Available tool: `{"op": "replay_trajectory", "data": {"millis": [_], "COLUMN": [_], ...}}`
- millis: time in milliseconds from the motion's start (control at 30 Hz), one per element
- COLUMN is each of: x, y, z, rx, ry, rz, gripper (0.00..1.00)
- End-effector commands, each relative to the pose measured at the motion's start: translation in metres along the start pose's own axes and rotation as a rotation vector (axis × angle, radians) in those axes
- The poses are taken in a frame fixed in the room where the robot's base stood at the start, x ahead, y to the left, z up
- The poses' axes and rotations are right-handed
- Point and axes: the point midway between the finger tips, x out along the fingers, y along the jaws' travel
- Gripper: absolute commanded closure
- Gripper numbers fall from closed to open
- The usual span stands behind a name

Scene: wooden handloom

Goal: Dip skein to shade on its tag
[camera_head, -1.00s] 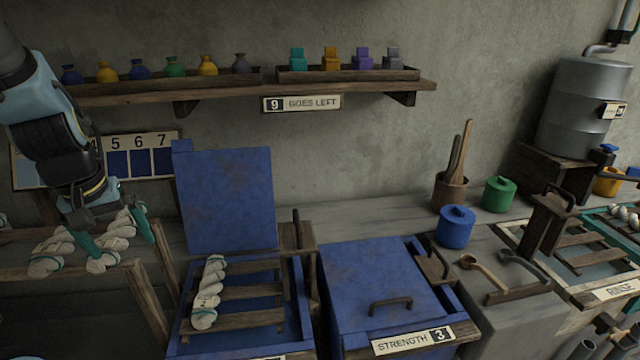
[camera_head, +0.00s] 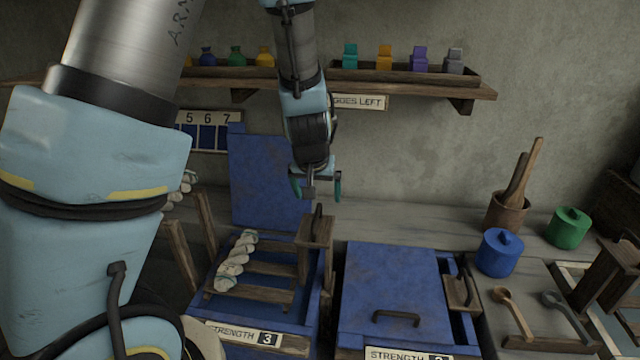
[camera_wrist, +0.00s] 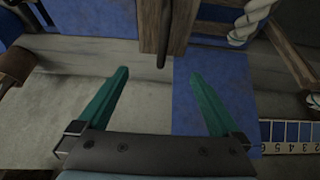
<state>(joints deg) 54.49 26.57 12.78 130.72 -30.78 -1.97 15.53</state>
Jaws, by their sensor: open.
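A white twisted skein (camera_head: 236,262) lies on the wooden slatted rack (camera_head: 262,293) in the left blue vat (camera_head: 317,300), whose lid (camera_head: 266,180) stands open. Its tag is too small to read. The skein's end also shows at the top right of the wrist view (camera_wrist: 250,20). My gripper (camera_head: 317,190) is open and empty above the upright dark handle (camera_head: 319,216) of the wooden block beside the rack. In the wrist view the handle (camera_wrist: 162,50) shows ahead of my open teal fingers (camera_wrist: 158,75). The shade card (camera_head: 208,130) is partly hidden by my arm.
A second blue vat with a shut lid (camera_head: 390,285) stands to the right. Blue (camera_head: 499,254) and green (camera_head: 569,228) pots and spoons (camera_head: 512,310) are on the bench. A shelf (camera_head: 430,88) with jars runs above. More skeins (camera_head: 182,190) hang at left.

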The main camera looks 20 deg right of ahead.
Motion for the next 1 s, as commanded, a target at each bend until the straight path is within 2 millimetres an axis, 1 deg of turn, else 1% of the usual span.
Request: {"op": "replay_trajectory", "data": {"millis": [33,233,300,433,467,500,767,1000], "x": [0.008,0.032,0.045,0.061,0.054,0.052,0.058,0.058], "y": [-0.002,-0.001,-0.001,0.000,0.000,0.000,-0.001,-0.001], "z": [0.004,0.017,0.022,0.030,0.026,0.025,0.028,0.028], "rx": [-0.003,-0.001,0.000,0.000,0.000,0.000,0.001,0.001], "ry": [-0.005,-0.004,-0.001,-0.001,0.001,0.000,0.000,0.000], "rz": [-0.002,0.000,0.000,0.000,0.000,0.000,0.001,0.001], "gripper": [0.00,0.00,0.00,0.00,0.00,0.00,0.00,0.00]}}
